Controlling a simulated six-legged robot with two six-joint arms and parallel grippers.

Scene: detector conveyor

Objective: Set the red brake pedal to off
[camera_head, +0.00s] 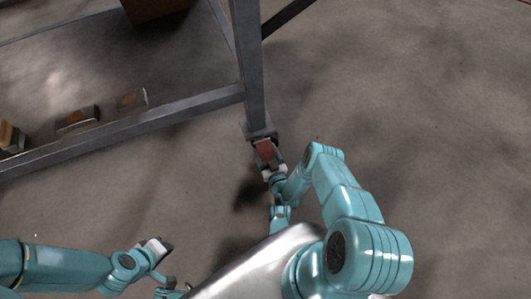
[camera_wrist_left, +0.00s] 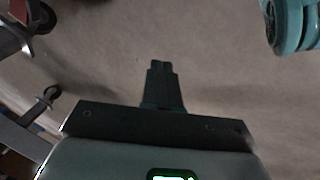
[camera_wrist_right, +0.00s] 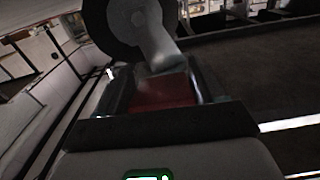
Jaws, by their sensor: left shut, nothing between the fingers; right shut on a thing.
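The red brake pedal (camera_head: 265,149) is at the foot of the conveyor's grey leg, low near the floor. It also shows in the right wrist view (camera_wrist_right: 165,91), between the fingers and just in front of a dark caster wheel (camera_wrist_right: 108,22). My right gripper (camera_head: 268,160) is shut on the pedal; the fingers hide its sides. The pedal's exact tilt is hard to tell. My left gripper (camera_head: 160,247) is away at the lower left, over bare floor. In the left wrist view its fingers (camera_wrist_left: 160,76) are shut with nothing between them.
The grey conveyor frame (camera_head: 150,121) runs across the upper left. Its lower shelf holds small boxes (camera_head: 77,120) and a brown box (camera_head: 155,8). Another caster shows in the left wrist view (camera_wrist_left: 46,20). The floor to the right is clear.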

